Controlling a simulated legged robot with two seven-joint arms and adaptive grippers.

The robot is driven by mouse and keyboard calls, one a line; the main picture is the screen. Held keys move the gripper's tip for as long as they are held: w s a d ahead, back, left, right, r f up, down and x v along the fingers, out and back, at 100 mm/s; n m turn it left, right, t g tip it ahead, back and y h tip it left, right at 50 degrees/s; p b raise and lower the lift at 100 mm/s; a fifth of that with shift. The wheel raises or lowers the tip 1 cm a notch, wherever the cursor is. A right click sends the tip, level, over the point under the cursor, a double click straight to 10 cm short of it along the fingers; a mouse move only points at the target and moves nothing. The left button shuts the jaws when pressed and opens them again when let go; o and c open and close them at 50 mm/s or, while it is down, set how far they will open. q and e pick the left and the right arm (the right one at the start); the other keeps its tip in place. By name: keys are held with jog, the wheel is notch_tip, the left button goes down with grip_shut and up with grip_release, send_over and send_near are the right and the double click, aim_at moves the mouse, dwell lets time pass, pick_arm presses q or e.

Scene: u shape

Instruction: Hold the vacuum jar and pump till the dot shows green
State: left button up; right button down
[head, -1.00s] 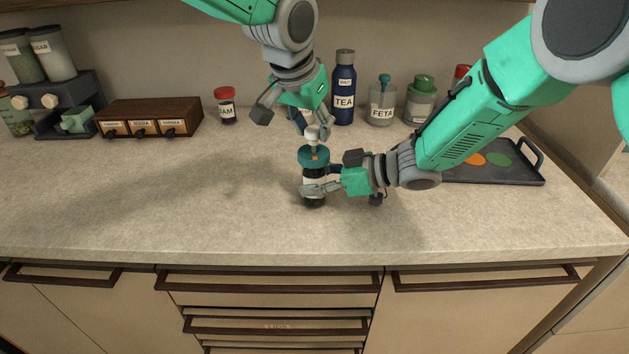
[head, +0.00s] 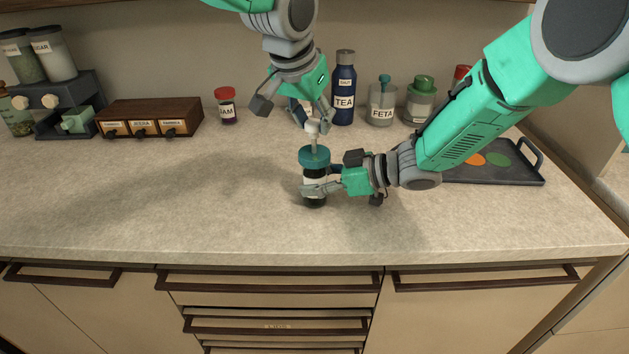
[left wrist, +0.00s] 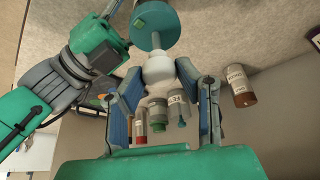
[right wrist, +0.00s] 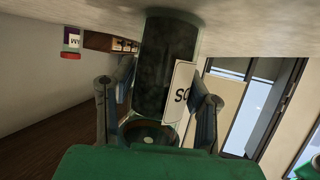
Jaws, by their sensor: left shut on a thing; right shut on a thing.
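The vacuum jar (head: 314,199) stands upright on the counter, dark inside, with a teal lid (head: 314,157) and a pale label. My right gripper (head: 322,187) is shut around its body; the right wrist view shows the dark jar (right wrist: 167,65) between the fingers. My left gripper (head: 314,124) is above, shut on the white pump knob (left wrist: 158,69), whose shaft stands up out of the lid. In the head view the dot cannot be made out.
Behind stand a red-capped jar (head: 227,108), a blue TEA bottle (head: 344,90), a FETA jar (head: 382,103) and a green-lidded jar (head: 420,103). A drawer box (head: 150,117) and a dispenser rack (head: 62,110) are left. A dark tray (head: 500,174) is right. The front counter is clear.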

pick_arm(q)
jog(key=shift+f, duration=1.6)
jog(key=o, duration=1.2)
jog(key=shift+r, duration=3.6)
